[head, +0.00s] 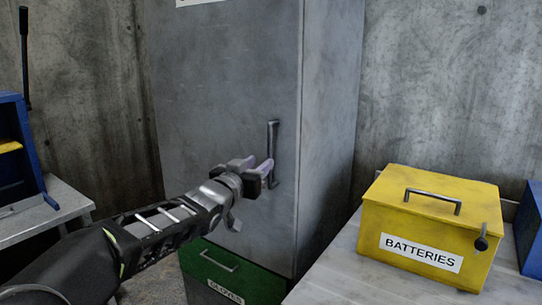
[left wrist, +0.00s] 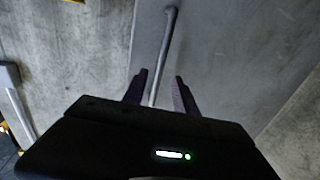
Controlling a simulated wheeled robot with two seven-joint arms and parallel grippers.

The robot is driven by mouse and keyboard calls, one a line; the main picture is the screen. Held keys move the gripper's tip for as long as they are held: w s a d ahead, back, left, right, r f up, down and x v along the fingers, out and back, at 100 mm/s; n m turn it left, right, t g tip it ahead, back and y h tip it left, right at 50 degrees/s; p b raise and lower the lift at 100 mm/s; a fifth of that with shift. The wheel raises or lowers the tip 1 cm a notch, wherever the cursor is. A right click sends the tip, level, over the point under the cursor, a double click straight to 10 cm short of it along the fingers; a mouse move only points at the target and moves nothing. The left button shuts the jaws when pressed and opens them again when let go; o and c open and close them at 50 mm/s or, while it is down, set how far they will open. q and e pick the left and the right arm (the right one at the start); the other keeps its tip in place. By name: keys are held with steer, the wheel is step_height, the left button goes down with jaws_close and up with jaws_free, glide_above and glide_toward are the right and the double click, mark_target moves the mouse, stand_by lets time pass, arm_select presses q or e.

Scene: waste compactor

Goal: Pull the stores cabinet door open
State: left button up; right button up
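The stores cabinet door (head: 215,120) is a tall grey metal panel and looks shut. Its vertical bar handle (head: 272,140) is near the door's right edge. My left gripper (head: 262,171) is at the lower part of the handle, with its fingers pointing at it. In the left wrist view the handle (left wrist: 170,40) runs down between the two spread fingers of the left gripper (left wrist: 158,88). The fingers look open, with gaps beside the bar. My right gripper is not in view.
A green drawer (head: 228,268) labelled GLOVES is below the door. A yellow BATTERIES box (head: 430,222) stands on a bench (head: 345,262) at the right. A blue machine with a black lever (head: 24,60) and a grey table (head: 45,212) are at the left.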

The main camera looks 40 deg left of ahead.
mark_target(269, 156)
arm_select(q)
steer(key=p+x, duration=0.1)
steer(key=x, duration=0.6)
steer(key=shift+w, duration=0.25)
steer(key=shift+c, duration=0.4)
jaws_close()
stand_by(0.8)
